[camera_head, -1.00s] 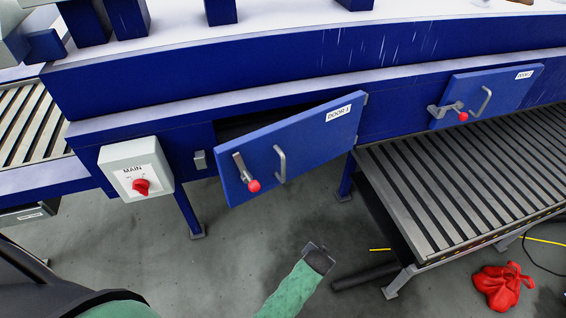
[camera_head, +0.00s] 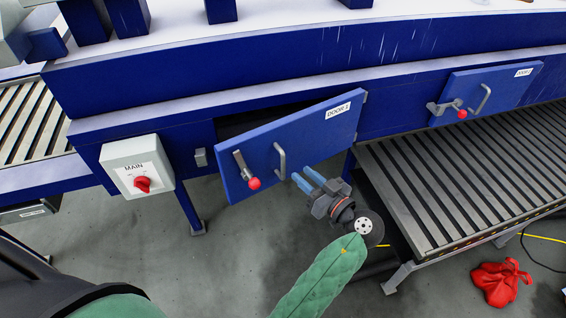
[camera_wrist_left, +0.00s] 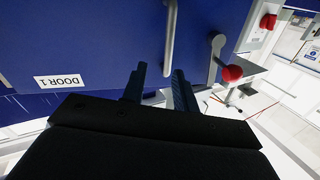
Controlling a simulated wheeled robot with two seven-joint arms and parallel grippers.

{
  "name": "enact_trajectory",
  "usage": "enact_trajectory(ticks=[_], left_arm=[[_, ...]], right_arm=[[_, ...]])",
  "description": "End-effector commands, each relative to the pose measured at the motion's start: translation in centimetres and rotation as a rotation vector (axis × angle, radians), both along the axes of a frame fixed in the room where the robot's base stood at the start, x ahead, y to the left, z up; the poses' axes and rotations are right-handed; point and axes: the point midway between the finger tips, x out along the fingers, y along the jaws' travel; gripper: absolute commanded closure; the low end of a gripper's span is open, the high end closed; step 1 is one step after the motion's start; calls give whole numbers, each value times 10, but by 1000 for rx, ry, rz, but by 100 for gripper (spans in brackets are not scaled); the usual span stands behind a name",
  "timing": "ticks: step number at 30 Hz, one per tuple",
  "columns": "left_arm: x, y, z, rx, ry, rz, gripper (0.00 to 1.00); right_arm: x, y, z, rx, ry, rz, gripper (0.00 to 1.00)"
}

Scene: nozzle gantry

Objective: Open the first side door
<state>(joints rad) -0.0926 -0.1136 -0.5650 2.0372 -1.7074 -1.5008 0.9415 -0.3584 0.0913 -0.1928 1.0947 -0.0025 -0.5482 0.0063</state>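The blue door labelled DOOR 1 (camera_head: 325,135) stands ajar, hinged at its right edge, with a dark gap behind its left side. A grey bar handle (camera_head: 280,162) and a latch lever with a red knob (camera_head: 254,183) are on its face. My left gripper (camera_head: 303,174) is just right of and below the bar handle, fingers parted and empty. In the left wrist view, the bar handle (camera_wrist_left: 170,40) is in front of the parted fingers, and the red knob (camera_wrist_left: 232,73) is right of them. Whether a finger touches the door cannot be told. My right gripper is not in view.
A grey MAIN switch box (camera_head: 138,167) with a red knob is left of the door. A second closed door (camera_head: 487,92) is at the right. A slatted conveyor (camera_head: 460,180) juts out below it. A red bag (camera_head: 501,283) lies on the floor.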

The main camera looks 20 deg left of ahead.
Motion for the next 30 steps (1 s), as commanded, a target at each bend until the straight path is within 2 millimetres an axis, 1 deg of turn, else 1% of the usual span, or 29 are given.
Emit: enact_trajectory(ticks=[3,6,11,14,19,24,30], left_arm=[[-7,4,0,-45,-77,41,71],[-8,5,-2,-80,-123,51,71],[-7,7,-1,-100,-155,49,71],[-4,12,0,-100,-156,49,71],[6,30,2,-99,-153,49,71],[17,48,1,-99,-153,48,71],[26,64,0,-99,-152,46,71]], right_arm=[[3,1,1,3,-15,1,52],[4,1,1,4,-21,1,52],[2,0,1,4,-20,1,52],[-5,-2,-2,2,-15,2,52],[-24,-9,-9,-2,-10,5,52],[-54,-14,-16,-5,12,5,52],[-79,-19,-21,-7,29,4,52]])
